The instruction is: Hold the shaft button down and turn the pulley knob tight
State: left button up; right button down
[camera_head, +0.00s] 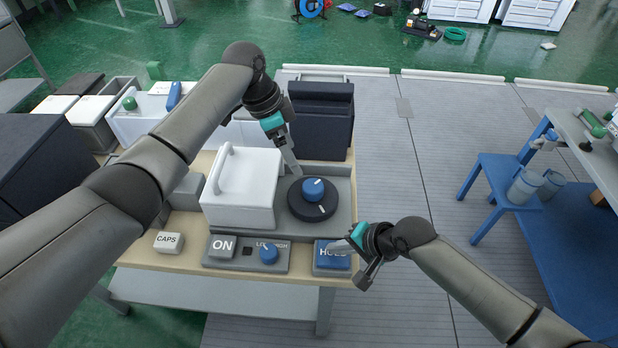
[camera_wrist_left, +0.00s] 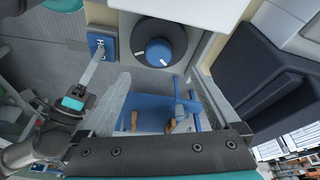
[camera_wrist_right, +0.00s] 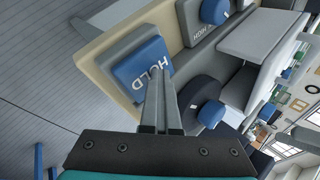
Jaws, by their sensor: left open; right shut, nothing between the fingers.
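The blue button marked HOLD (camera_head: 328,262) sits on a grey base at the front right corner of the table. It also shows in the left wrist view (camera_wrist_left: 97,45) and the right wrist view (camera_wrist_right: 137,66). My right gripper (camera_head: 344,246) is shut and empty, its fingertips at the button's face; contact is hard to tell. The blue knob (camera_head: 313,187) with a white mark stands on a round black disc (camera_head: 309,208) behind the button. It shows in the left wrist view (camera_wrist_left: 158,52). My left gripper (camera_head: 294,170) is open and empty, just behind and left of the disc.
A white cover with a handle (camera_head: 240,190) stands left of the disc. A panel with an ON button (camera_head: 222,246) and a small blue dial (camera_head: 268,253) lies in front. A CAPS block (camera_head: 168,241) is further left. A dark bin (camera_head: 321,118) stands behind.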

pick_arm(q)
jog(key=n+y, duration=0.1)
jog(key=n, duration=0.2)
jog(key=n+t+y, duration=0.3)
jog(key=n+t, duration=0.1)
jog(key=n, duration=0.8)
send_near(313, 187)
jog(key=shift+n, duration=0.3)
jog(key=x, duration=0.9)
jog(key=shift+w+f, duration=0.15)
jog(key=shift+c, duration=0.2)
jog(key=c, duration=1.3)
